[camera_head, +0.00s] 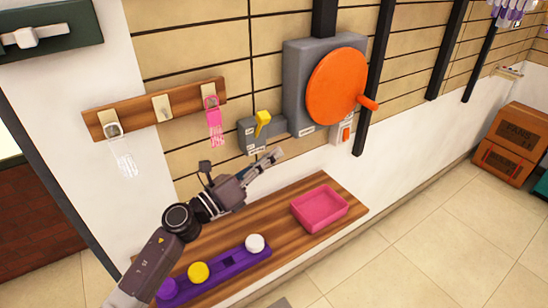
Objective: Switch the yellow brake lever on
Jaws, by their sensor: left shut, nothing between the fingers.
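The yellow brake lever (263,122) sticks up from a small grey box (250,136) on the tiled wall. The lever tilts a little to the right at its top. My left gripper (275,155) is shut and empty, just below the grey box and the lever. It looks close to the box, but I cannot tell whether it touches. My right gripper is not in view.
A large orange wheel (336,86) with a side handle is on a grey panel right of the lever, above a small orange switch (346,133). A wooden rack (141,111) with hooks hangs left. A wooden shelf (265,213) below holds a pink tray (319,191) and purple block (228,272).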

